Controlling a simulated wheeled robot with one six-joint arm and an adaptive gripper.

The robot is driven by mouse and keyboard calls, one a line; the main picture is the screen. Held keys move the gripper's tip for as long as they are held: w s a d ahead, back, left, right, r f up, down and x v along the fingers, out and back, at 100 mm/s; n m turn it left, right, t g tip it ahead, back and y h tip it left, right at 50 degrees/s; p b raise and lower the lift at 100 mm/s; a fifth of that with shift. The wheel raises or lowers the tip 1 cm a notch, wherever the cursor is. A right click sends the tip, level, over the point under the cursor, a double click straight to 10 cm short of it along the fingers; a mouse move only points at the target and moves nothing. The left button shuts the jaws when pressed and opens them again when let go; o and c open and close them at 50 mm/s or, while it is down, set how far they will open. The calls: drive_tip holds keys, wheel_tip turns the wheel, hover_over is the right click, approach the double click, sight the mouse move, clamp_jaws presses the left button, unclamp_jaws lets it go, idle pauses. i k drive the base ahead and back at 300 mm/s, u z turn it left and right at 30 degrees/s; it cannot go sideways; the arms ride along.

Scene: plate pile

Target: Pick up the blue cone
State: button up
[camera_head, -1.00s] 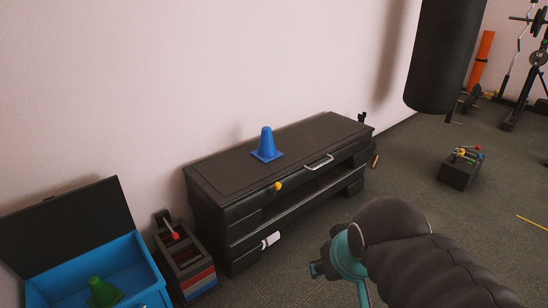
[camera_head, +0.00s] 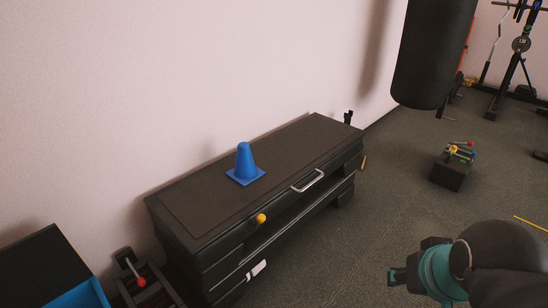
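The blue cone (camera_head: 244,163) stands upright on its square base on top of the black cabinet (camera_head: 204,202), near the middle of its top. Part of my arm, dark with a teal band, shows at the lower right, well apart from the cone and the cabinet. The fingers of my gripper cannot be made out, so whether it is open or shut does not show.
The cabinet has a silver handle (camera_head: 308,181) and a yellow ball (camera_head: 261,218) on its front edge. A blue box (camera_head: 84,296) with a dark lid and a dark rack with a red knob (camera_head: 141,281) stand at the lower left. A punching bag (camera_head: 430,55) hangs at the upper right.

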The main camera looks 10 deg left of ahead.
sight(245, 172)
drive_tip(key=i, duration=0.6)
drive_tip(key=u, duration=0.75)
drive_tip(key=i, duration=0.4)
drive_tip(key=u, duration=0.55)
